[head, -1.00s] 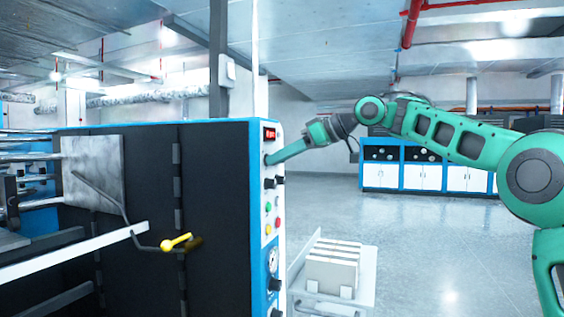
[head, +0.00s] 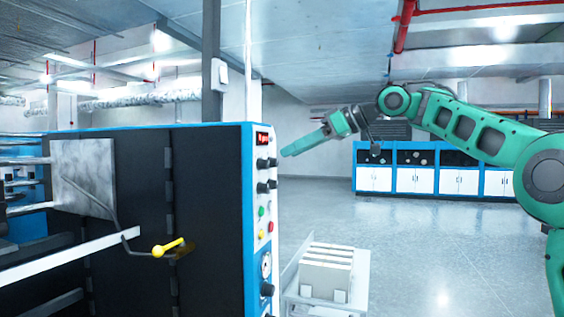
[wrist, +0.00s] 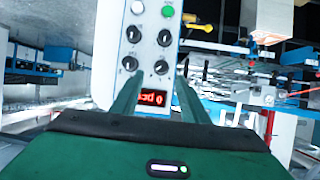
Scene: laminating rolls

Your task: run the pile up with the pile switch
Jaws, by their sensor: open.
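The machine's control panel (head: 250,215) is a pale strip with a blue edge on a black cabinet. It carries black rotary knobs in two rows below a red display (head: 262,139). In the wrist view the panel appears upside down, with the display (wrist: 153,98) below the knobs, such as the lower left knob (wrist: 130,63) and lower right knob (wrist: 161,67). I cannot read which knob is the pile switch. My gripper (head: 285,153) is open, its fingertips just off the panel's right edge in the head view. Nothing shows between its fingers (wrist: 160,78). I cannot pick out the pile.
Below the knobs are a green button (head: 261,211), a red button (head: 270,227) and a gauge (head: 265,264). A yellow-handled crank (head: 168,247) sticks out on the cabinet's side. A cart (head: 357,290) with stacked blocks stands right of the panel. Open floor lies beyond.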

